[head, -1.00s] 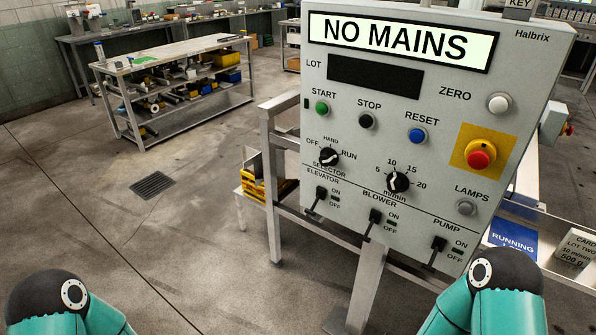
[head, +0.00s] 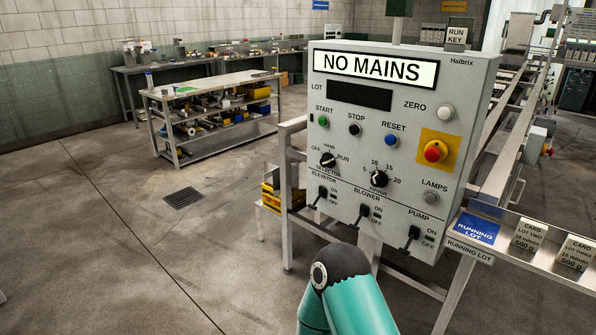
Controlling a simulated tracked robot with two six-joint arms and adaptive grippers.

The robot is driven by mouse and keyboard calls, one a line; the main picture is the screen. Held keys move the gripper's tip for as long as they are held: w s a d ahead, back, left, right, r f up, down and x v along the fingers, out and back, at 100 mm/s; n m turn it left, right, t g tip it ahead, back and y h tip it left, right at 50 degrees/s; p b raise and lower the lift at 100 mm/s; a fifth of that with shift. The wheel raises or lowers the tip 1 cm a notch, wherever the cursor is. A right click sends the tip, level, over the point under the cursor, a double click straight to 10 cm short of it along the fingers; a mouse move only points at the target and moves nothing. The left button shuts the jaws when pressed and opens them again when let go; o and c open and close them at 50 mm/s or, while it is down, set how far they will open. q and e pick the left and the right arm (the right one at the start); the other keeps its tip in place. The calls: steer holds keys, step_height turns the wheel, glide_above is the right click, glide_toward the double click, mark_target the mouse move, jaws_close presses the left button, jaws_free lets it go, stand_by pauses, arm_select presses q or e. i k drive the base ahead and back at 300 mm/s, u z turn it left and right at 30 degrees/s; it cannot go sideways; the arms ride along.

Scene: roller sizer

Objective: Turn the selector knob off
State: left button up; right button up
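The selector knob (head: 328,160) is a black rotary knob on the left of the grey control panel (head: 455,85). Labels OFF, HAND and RUN surround it, with OFF at its upper left. Its pointer is too small to read surely. The panel display (head: 375,68) reads NO MAINS. Neither gripper is in view. One teal arm link of mine with a black cap shows at the bottom centre, below the panel and apart from the knob.
A speed knob (head: 379,179), several push buttons, a red emergency stop (head: 435,151) and three lower switches share the panel. A metal rail (head: 535,257) with lot cards runs at right. A workbench (head: 210,88) stands behind at left. The left floor is clear.

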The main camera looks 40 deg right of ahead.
mark_target(328, 161)
steer(key=u, duration=0.2)
steer(key=i, duration=1.35)
steer(key=z, duration=1.05)
steer(key=i, duration=0.2)
steer(key=z, duration=0.05)
steer(key=k, duration=0.55)
steer(key=z, duration=0.2)
steer(key=i, duration=0.6)
steer(key=u, duration=0.1)
